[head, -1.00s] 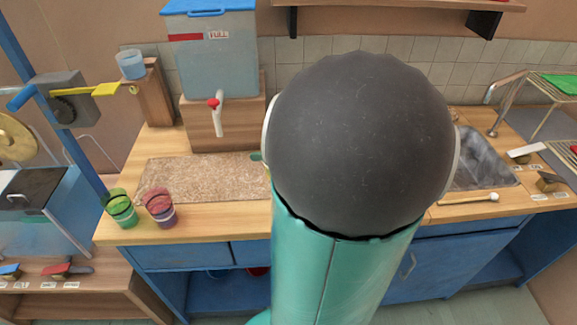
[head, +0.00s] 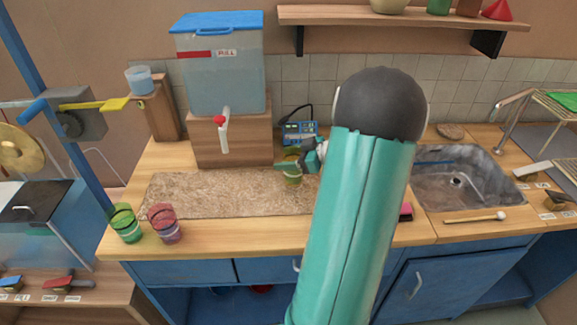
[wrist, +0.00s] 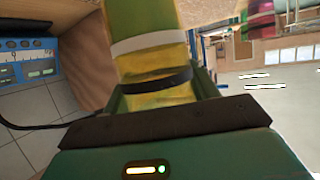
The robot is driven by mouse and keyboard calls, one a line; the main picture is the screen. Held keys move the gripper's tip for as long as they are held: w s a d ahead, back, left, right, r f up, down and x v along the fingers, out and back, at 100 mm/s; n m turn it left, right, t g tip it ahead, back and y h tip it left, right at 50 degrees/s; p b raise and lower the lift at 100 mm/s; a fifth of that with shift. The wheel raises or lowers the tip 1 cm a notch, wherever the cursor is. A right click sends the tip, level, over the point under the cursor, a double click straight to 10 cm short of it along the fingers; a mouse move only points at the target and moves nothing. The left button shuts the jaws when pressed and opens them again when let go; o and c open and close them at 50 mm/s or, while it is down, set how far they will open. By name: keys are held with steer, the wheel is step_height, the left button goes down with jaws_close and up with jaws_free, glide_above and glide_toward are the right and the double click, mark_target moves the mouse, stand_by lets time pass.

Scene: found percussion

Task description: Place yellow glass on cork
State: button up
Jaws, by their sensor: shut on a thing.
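The yellow glass (head: 292,176) is a small yellow-green cup with bands around it. My gripper (head: 297,163) is shut on it, near the back right of the cork. In the wrist view the glass (wrist: 150,52) fills the space between the fingers, with a white band and a dark band on it. The cork (head: 225,195) is a long speckled brown mat on the wooden counter. The glass overlaps the cork's right part in the head view; I cannot tell whether it touches it. My arm hides the cork's right end.
A green glass (head: 125,223) and a red-purple glass (head: 164,223) stand at the counter's front left. A water tank (head: 218,70) on a wooden block stands behind the cork. A blue meter (head: 299,133) is behind my gripper. The sink (head: 440,185) lies right. Most of the cork is bare.

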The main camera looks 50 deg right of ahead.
steer(key=shift+w+d+f, duration=0.1)
steer(key=shift+d+f, duration=0.1)
steer(key=shift+f, duration=1.55)
steer(key=shift+f, duration=0.2)
steer(key=o, duration=1.3)
steer(key=shift+r, duration=0.1)
